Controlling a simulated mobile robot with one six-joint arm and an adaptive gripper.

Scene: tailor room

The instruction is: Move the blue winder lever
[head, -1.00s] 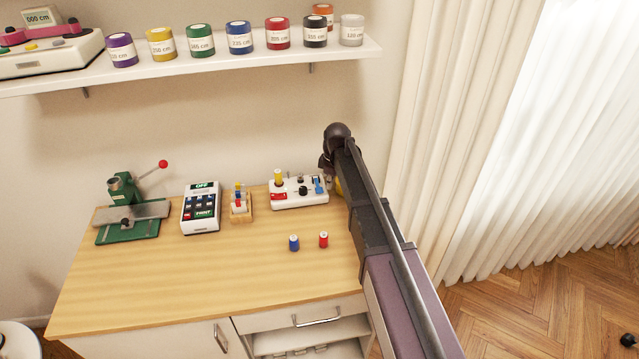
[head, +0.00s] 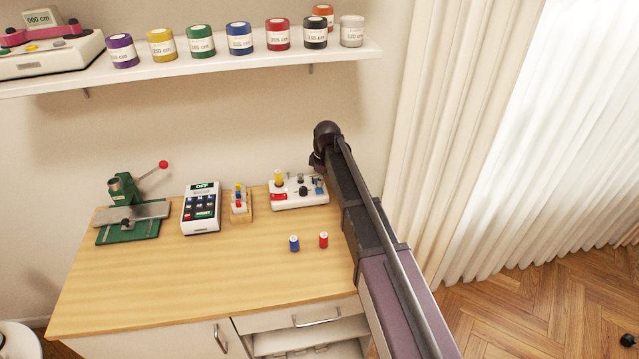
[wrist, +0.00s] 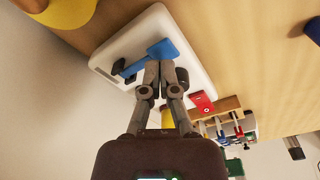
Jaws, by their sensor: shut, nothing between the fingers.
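The white winder (head: 298,201) stands at the back right of the wooden table, with a yellow spool (head: 279,177) and a red switch (head: 279,197) on it. In the head view my wrist hides the fingertips.
A blue spool (head: 294,243) and a red spool (head: 323,240) stand in front of the winder. To its left are a small wooden rack (head: 241,216), a keypad device (head: 202,212) and a green press (head: 128,230). A shelf (head: 200,65) hangs above. The table's front is clear.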

